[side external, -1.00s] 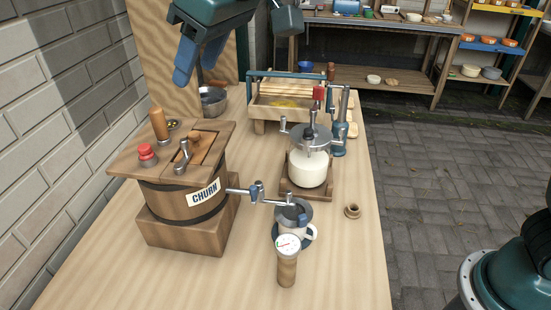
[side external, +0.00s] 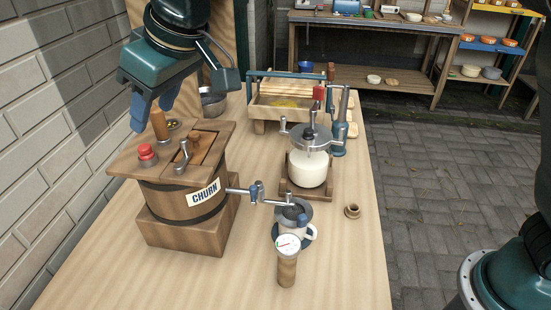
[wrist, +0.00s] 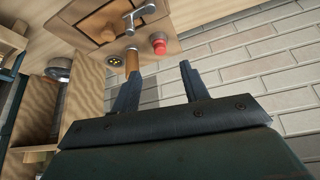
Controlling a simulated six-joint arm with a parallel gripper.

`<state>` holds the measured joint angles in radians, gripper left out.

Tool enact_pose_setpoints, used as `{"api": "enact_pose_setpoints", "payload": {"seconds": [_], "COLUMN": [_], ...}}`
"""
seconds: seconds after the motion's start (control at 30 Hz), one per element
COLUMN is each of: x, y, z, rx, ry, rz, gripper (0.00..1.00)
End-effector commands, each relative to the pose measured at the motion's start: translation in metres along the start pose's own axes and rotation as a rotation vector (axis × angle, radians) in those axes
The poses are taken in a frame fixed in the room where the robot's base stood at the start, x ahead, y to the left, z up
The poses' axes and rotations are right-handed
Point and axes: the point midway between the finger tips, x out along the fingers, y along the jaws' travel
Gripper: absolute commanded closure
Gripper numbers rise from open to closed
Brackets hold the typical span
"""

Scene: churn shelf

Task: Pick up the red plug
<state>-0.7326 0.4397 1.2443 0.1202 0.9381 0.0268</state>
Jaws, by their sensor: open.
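The red plug (side external: 147,152) is a small red knob with a paler base, upright on the wooden lid of the churn, near the lid's left front edge. It also shows in the wrist view (wrist: 158,44), ahead of my gripper and apart from it. My gripper (side external: 152,110) is open and empty, above the back of the churn lid, with its blue fingers pointing down. In the wrist view my gripper's two fingers (wrist: 157,78) stand apart with nothing between them. The churn (side external: 184,203) is a wooden barrel with a dark band and a label.
A tan upright peg (side external: 159,123) and a metal crank handle (side external: 182,157) stand on the lid close to the plug. A brick wall (side external: 50,120) borders the left side. A glass jar (side external: 307,170) and a cup (side external: 294,227) stand to the right.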

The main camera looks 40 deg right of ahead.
Motion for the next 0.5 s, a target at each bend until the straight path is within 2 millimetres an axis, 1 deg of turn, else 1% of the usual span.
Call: {"api": "enact_pose_setpoints", "payload": {"seconds": [0.03,0.2,0.33,0.5], "x": [0.008,0.025,0.03,0.031], "y": [0.0,0.001,0.001,0.0], "z": [0.001,0.0,0.0,0.0], "rx": [0.001,0.002,0.002,0.001], "ry": [-0.003,-0.001,0.0,0.0], "rz": [0.001,0.001,0.0,0.0], "gripper": [0.55,0.55,0.55,0.55]}}
